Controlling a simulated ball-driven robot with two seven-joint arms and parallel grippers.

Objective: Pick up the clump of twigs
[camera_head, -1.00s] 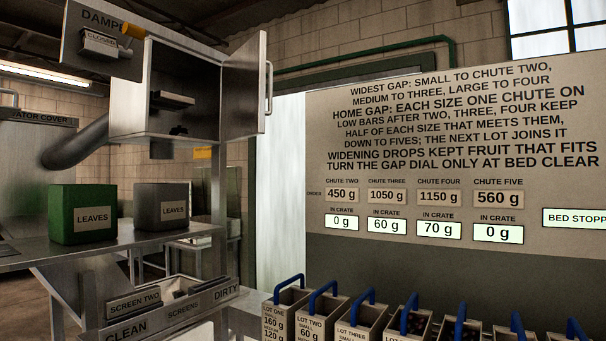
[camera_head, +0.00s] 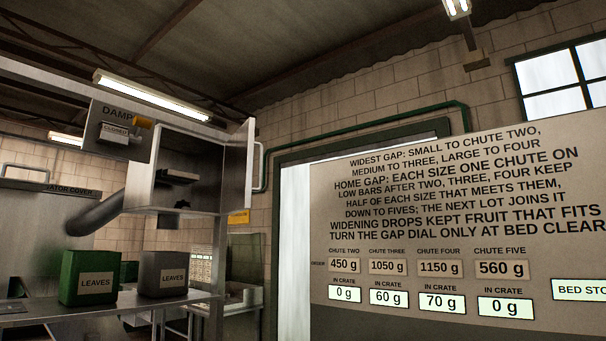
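I cannot make out a clump of twigs in this view. A metal cabinet (camera_head: 196,150) with its door (camera_head: 238,165) swung open stands at the left, with a dark object (camera_head: 178,177) inside that I cannot identify. A green bin (camera_head: 88,278) and a grey bin (camera_head: 163,274), both labelled LEAVES, stand on a metal counter (camera_head: 110,312) at the lower left. Neither of my grippers shows.
A large sign board (camera_head: 450,210) with chute weights fills the right. A panel marked DAMP (camera_head: 118,128) with a yellow handle is left of the cabinet. A dark pipe (camera_head: 98,213) runs below it. A green pipe (camera_head: 360,125) crosses the wall.

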